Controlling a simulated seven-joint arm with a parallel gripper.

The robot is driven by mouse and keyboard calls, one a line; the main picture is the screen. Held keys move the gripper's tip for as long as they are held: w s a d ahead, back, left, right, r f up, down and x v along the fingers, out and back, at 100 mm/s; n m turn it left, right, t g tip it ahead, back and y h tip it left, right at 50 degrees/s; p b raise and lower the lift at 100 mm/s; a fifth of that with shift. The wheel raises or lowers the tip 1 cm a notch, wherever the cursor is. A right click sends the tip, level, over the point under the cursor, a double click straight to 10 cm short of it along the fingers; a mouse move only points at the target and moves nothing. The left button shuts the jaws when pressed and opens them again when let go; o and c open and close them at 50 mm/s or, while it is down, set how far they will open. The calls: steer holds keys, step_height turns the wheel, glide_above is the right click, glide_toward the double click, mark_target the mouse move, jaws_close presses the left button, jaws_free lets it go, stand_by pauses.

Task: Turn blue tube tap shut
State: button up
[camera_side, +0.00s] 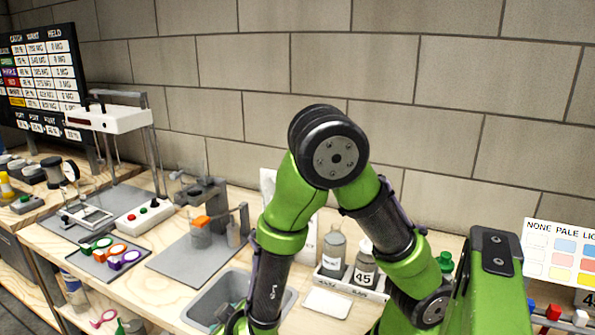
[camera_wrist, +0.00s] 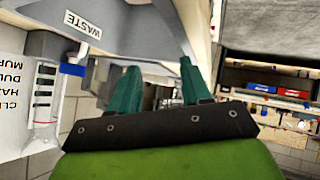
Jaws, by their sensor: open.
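In the wrist view, a blue tap (camera_wrist: 73,69) sits on a clear tube (camera_wrist: 45,100) with a pale stem, at the left. My gripper (camera_wrist: 160,85) is open, with two teal fingers apart and nothing seen held between them. The tap lies to the left of the fingers, apart from them in the picture. Whether the tap is turned open or shut is too small to tell. In the side view I cannot make out the tap, and my gripper's fingertips do not show.
A grey surface with a WASTE label (camera_wrist: 83,24) lies beyond the fingers. In the side view, a grey tub (camera_side: 205,301) stands below my arm, near a rack of bottles (camera_side: 350,284). A grey stand (camera_side: 208,195) with a beaker is farther left.

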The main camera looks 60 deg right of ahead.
steer(key=s+d+n+t+h, duration=0.1)
steer(key=s+n+h, duration=0.1)
steer(key=s+n, duration=0.1)
steer(key=s+d+n+t+h, duration=0.1)
steer(key=s+d+n+h, duration=0.1)
steer(key=s+n, duration=0.1)
steer(key=s+d+n+t+h, duration=0.1)
steer(key=s+d+n+h, duration=0.1)
steer(key=s+n+h, duration=0.1)
steer(key=shift+s+d+f, duration=0.1)
steer(key=shift+s+d, duration=0.05)
steer(key=shift+s, duration=0.1)
steer(key=shift+s+d+r+n+t, duration=0.25)
steer(key=shift+s+n+t, duration=0.15)
steer(key=shift+n, duration=0.2)
steer(key=x, duration=1.6)
steer(key=shift+w+d+r, duration=0.15)
steer(key=shift+w+d, duration=0.1)
steer(key=shift+d, duration=0.05)
jaws_close()
